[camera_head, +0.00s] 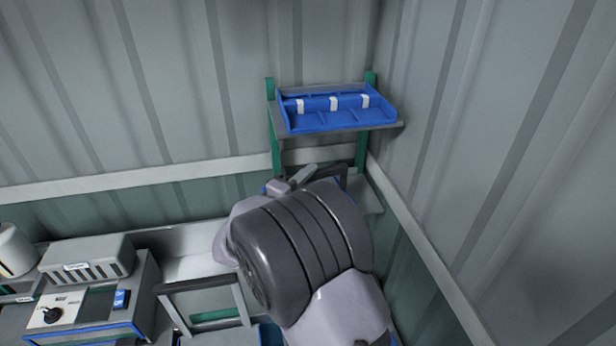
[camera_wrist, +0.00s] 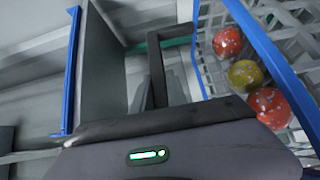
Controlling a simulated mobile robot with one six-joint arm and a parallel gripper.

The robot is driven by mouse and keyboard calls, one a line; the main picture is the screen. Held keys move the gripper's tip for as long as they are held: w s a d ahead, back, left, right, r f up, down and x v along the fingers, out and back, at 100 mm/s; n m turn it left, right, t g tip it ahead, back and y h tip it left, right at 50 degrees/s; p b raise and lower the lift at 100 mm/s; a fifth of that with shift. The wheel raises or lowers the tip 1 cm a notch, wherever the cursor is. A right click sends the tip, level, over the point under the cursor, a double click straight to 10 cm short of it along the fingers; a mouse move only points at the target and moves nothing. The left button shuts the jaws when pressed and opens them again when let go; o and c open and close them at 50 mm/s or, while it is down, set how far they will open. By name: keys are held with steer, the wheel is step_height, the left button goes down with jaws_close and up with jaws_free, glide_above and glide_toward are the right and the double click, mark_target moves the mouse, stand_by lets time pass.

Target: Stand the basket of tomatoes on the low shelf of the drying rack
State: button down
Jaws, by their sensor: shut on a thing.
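The basket (camera_wrist: 262,48), white mesh with a blue rim, fills the right of the wrist view. Red tomatoes (camera_wrist: 228,42) and a yellowish one lie in it. My gripper (camera_wrist: 142,92) is shut on the basket, with a dark handle-like bar (camera_wrist: 178,40) between it and the mesh; the exact contact is unclear. In the head view my arm hides most of the basket and gripper. The drying rack (camera_head: 271,105) has green posts. A grey part of its low shelf (camera_head: 366,188) shows right of my arm; whether the basket touches it cannot be told.
A blue tray (camera_head: 335,123) with white bands stands on the rack's upper shelf (camera_head: 392,128), above my gripper. Corrugated walls close in behind and at right. A bench at lower left holds a grey vented box (camera_head: 86,260) and a box with a black knob (camera_head: 55,312).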

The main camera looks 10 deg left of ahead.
steer(key=shift+f, duration=0.2)
steer(key=c, duration=1.3)
jaws_free()
steer(key=shift+r, duration=0.1)
